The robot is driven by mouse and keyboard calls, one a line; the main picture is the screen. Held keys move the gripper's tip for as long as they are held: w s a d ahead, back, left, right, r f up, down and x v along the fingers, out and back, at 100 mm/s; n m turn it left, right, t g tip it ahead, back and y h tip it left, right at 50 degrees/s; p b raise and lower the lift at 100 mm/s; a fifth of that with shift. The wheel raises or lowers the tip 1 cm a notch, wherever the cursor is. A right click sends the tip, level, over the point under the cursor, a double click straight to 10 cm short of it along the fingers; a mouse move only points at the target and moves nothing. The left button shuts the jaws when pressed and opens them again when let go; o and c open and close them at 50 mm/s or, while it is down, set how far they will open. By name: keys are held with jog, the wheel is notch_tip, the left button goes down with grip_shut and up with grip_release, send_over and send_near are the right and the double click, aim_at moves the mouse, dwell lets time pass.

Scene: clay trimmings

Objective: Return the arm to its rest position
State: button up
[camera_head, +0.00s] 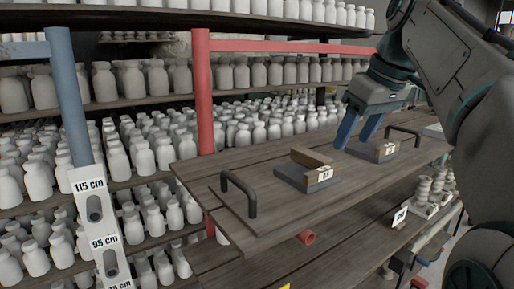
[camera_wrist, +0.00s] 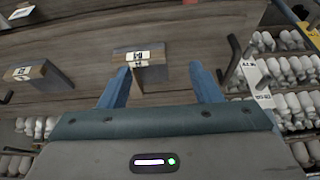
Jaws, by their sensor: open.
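My gripper (camera_head: 354,140) is open, with its two blue fingers pointing down over the right part of a wooden board with dark handles (camera_head: 265,212). In the wrist view the fingers (camera_wrist: 160,70) are spread apart with nothing clasped between them. A labelled block on a dark base (camera_head: 384,151) is just below and beside the fingertips; it also shows ahead of them in the wrist view (camera_wrist: 152,56). Whether the fingers touch it I cannot tell. A second labelled block with a wooden bar (camera_head: 312,158) sits to the left on the board, clear of the gripper.
Shelves full of pale bottles (camera_head: 270,110) stand behind and to the left. A red post (camera_head: 203,95) and a blue post (camera_head: 66,95) rise at the shelf edges. A height-marked strip (camera_head: 92,215) is at lower left. Stacked pale pieces (camera_head: 425,190) sit at lower right.

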jog(key=s+a+f+m+h, duration=0.1)
jog(key=s+f, duration=0.3)
jog(key=f, duration=0.7)
jog(key=s+a+f+m, duration=0.1)
jog(key=s+f+m, duration=0.2)
jog(key=f, duration=0.8)
jog(key=s+a+f+m+h, duration=0.1)
jog(key=s+f+m, duration=0.1)
jog(key=s+f, duration=0.5)
notch_tip(320, 180, down, 4)
jog(key=shift+s+r+g+h, duration=0.1)
jog(key=shift+s+g+h, duration=0.2)
jog(key=shift+g, duration=0.1)
